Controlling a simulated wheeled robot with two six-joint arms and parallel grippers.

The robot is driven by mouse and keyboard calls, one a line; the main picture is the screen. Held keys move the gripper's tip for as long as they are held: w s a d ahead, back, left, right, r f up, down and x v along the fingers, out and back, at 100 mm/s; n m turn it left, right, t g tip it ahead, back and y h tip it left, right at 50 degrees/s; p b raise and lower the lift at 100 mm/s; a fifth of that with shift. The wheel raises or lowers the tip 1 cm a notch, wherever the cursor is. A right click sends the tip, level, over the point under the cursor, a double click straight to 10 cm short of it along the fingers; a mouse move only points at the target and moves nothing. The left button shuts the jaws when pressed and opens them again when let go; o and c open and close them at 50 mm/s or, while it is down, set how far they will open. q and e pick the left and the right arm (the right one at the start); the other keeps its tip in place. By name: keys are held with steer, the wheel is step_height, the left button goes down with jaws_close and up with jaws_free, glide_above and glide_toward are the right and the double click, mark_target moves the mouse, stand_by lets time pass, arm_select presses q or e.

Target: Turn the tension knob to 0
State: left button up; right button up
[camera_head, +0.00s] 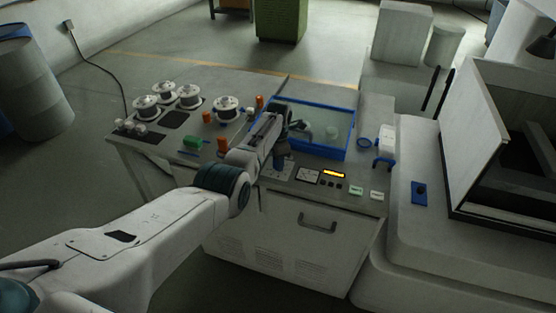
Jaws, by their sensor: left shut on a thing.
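My left arm reaches in from the lower left to the control panel on the machine's bench. My left gripper (281,152) points down at the panel just in front of the blue-rimmed tank. It is shut on the tension knob, a small dark knob (279,162) that is mostly hidden by the gripper. A pale scale plate (277,173) shows below the knob; its marks are too small to read, so I cannot tell the setting. My right gripper is not in view.
The blue-rimmed tank (352,143) stands right behind the gripper. A gauge (308,175), a lit orange display (334,174) and pale green buttons (356,190) lie to the right. Several wire spools (227,106) and orange parts (222,146) stand left. A cabinet handle (318,222) juts out below.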

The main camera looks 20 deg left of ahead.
arm_select(q)
steer(key=shift+r+n, duration=0.1)
steer(key=shift+n, duration=0.5)
steer(key=o, duration=1)
steer(key=shift+r, duration=0.5)
step_height(320, 180, up, 10)
steer(key=b, duration=0.2)
steer(key=shift+f, duration=0.15)
